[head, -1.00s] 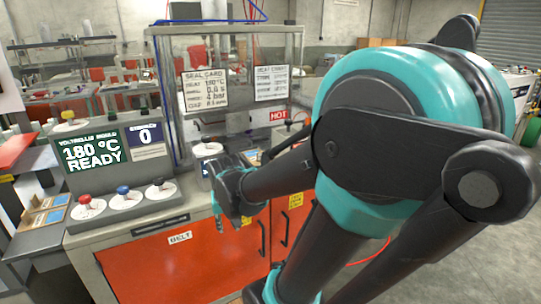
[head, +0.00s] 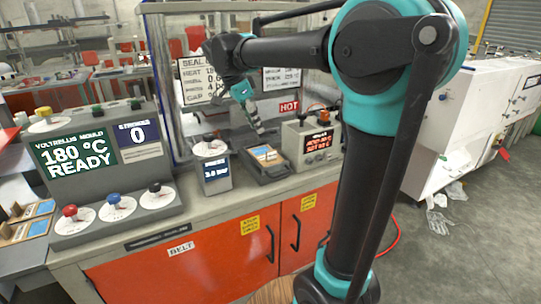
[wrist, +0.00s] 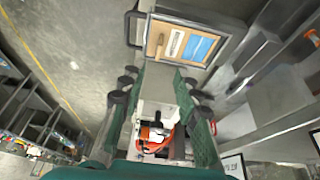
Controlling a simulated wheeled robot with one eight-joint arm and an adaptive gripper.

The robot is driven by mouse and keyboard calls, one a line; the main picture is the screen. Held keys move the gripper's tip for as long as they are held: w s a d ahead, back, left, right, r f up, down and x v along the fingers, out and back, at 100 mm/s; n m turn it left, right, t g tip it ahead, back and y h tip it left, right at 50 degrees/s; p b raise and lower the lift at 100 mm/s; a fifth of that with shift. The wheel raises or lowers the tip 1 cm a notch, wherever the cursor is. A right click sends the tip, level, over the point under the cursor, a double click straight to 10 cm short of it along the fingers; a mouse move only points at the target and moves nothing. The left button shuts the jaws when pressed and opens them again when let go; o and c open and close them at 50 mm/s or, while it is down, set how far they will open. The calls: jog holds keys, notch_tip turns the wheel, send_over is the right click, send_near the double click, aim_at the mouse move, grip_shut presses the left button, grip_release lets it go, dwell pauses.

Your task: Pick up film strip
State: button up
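My gripper (head: 254,120) hangs in front of the clear-walled press, above and left of a dark tray (head: 267,170) on the bench. In the wrist view its two green fingers stand wide apart with nothing held between them; the gripper (wrist: 158,78) is open. The dark-framed tray lies beyond the fingertips there, at the upper middle (wrist: 207,22). A tan panel with a pale strip and a blue label (wrist: 200,48) lies in it. I cannot tell for certain which piece is the film strip.
A control console (head: 105,150) reading 180 °C READY with coloured knobs stands at the left. A small dial box (head: 211,168) stands left of the tray and a red-display box (head: 311,143) right of it. Red cabinet doors (head: 230,250) are below.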

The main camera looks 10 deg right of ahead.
aim_at(271, 151)
jog(key=x, duration=0.8)
jog(key=shift+f, duration=0.15)
jog(key=x, duration=0.4)
jog(key=shift+w+d, duration=0.15)
jog(key=shift+d, duration=0.35)
jog(key=shift+d+f, duration=0.2)
jog(key=shift+f, duration=0.35)
grip_shut()
